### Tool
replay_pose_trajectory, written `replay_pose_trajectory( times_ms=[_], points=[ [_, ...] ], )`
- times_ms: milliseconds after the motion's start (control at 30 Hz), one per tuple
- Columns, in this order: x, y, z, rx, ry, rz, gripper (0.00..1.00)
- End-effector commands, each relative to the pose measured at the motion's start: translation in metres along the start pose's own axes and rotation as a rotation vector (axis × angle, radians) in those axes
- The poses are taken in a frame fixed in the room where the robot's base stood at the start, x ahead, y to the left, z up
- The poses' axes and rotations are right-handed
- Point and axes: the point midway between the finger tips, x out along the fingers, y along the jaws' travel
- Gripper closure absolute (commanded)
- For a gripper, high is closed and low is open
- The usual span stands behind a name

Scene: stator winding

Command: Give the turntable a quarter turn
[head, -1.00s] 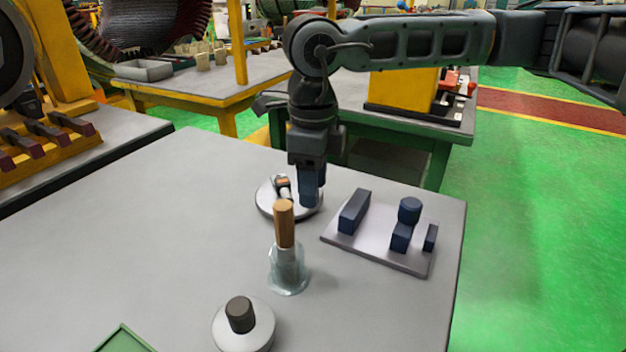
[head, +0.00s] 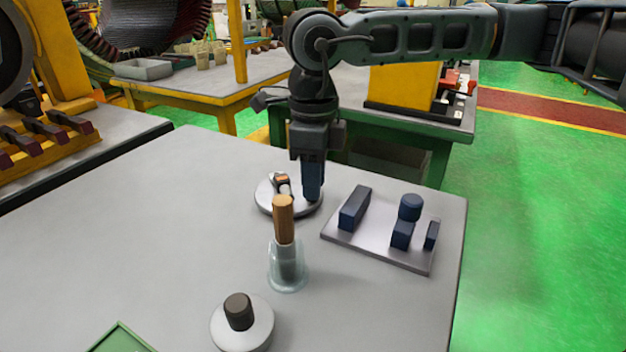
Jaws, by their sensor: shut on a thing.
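The turntable appears to be the pale round disc (head: 265,204) near the middle of the table. A small orange, black and white object (head: 281,183) sits on it. My gripper (head: 313,196) points straight down at the disc's right side. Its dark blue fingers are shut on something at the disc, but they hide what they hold. A second pale disc (head: 258,338) with a black knob (head: 239,311) stands at the front, apart from my gripper.
A brush with a wooden handle (head: 284,222) stands in a clear glass (head: 288,278) in front of the turntable. A grey plate (head: 372,250) with several dark blue blocks lies to the right. A green tray (head: 122,340) shows at the front edge. The table's left is clear.

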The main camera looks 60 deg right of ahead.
Motion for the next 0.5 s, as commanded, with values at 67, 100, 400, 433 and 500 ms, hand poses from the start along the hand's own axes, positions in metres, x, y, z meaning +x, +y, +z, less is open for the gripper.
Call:
replay_pose_trajectory(
  times_ms=[67,100,400,433,500],
  points=[
    [0.002,-0.002,0.0,-0.027,-0.001,-0.002,1.0],
    [0.003,-0.003,0.0,-0.043,0.0,-0.002,1.0],
    [0.003,-0.01,-0.001,-0.188,0.0,-0.003,1.0],
    [0.003,-0.01,-0.001,-0.203,0.0,-0.002,1.0],
    [0.003,-0.012,-0.001,-0.239,0.0,-0.003,1.0]
  ],
)
